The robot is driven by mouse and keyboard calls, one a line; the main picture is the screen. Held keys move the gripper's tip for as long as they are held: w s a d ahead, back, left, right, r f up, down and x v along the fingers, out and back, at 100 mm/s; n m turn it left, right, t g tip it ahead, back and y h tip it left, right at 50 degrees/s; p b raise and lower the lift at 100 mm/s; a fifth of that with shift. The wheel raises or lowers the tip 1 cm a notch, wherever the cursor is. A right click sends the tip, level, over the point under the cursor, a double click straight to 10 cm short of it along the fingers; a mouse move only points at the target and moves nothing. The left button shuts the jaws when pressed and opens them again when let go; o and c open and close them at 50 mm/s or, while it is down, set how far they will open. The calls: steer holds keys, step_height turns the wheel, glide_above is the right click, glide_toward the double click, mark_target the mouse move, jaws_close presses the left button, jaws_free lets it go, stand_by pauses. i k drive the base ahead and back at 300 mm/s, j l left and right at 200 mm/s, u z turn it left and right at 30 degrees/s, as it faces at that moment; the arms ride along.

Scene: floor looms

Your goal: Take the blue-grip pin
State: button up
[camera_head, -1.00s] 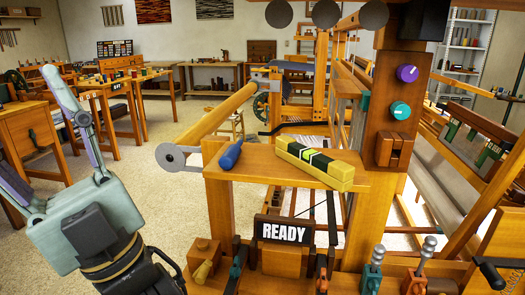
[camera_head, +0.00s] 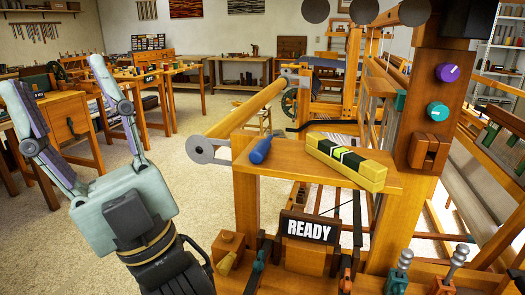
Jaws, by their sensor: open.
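The blue-grip pin (camera_head: 261,150) lies on the small wooden shelf (camera_head: 290,174) at the front of the loom, near the shelf's left end. Its blue grip shows; any metal part is hidden or too small to tell. My gripper (camera_head: 58,82) is at the left of the view, its two fingers spread wide and pointing up and away. It is empty and well to the left of the pin, not touching it.
A yellow block with black and white stripes (camera_head: 346,161) lies on the shelf right of the pin. A wooden post with purple (camera_head: 447,73) and teal knobs rises at the right. A READY sign (camera_head: 308,228) and levers stand below. Open floor lies between my gripper and the loom.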

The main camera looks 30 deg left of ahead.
mark_target(257, 155)
steer(key=k+j+z, duration=0.15)
steer(key=j, duration=0.3)
steer(key=k+j+z, duration=0.15)
steer(key=j, duration=0.3)
steer(key=k+j+z, duration=0.2)
steer(key=j, duration=0.25)
steer(key=k+j+z, duration=0.15)
steer(key=j, duration=0.25)
steer(key=k, duration=0.1)
